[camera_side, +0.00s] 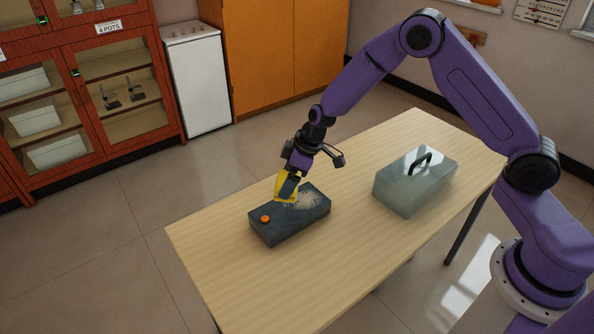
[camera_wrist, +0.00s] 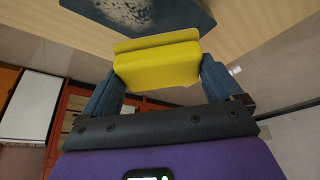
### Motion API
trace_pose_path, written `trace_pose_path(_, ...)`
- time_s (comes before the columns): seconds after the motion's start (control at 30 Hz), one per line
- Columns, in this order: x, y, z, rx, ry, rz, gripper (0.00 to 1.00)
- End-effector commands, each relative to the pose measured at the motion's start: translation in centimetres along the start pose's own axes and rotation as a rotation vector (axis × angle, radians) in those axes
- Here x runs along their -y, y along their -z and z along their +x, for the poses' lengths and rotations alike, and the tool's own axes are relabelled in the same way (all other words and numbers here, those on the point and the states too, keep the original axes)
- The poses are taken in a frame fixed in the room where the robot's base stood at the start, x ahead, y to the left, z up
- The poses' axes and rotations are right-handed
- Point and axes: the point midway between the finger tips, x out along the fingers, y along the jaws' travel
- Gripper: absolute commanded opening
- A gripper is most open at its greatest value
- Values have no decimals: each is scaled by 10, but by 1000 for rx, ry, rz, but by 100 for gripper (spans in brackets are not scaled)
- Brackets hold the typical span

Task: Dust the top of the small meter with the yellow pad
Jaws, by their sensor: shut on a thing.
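The small meter (camera_side: 287,224) is a dark grey-blue box on the table, with an orange knob (camera_side: 265,219) on its top near the left end. A pale speckled dust patch (camera_side: 308,199) lies on its top toward the right end. My gripper (camera_side: 288,184) is shut on the yellow pad (camera_side: 284,192), over the meter's far edge beside the dust. In the wrist view the yellow pad (camera_wrist: 157,62) sits between both fingers, and part of the meter's dusty top (camera_wrist: 140,12) shows beyond it. I cannot tell whether the pad touches the meter.
A translucent grey-green case (camera_side: 405,185) with a black handle stands on the table to the right of the meter. The wooden table (camera_side: 232,270) is bare in front and between the two. Cabinets and a white appliance (camera_side: 197,80) stand beyond the table.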

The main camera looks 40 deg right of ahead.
Motion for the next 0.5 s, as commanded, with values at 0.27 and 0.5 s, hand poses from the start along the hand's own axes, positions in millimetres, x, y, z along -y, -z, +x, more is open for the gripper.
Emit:
trace_pose_path(0.27, -1, -10, 21, 1, -1, 3, 68)
trace_pose_path(0.5, -1, -18, 41, 1, 0, 3, 68)
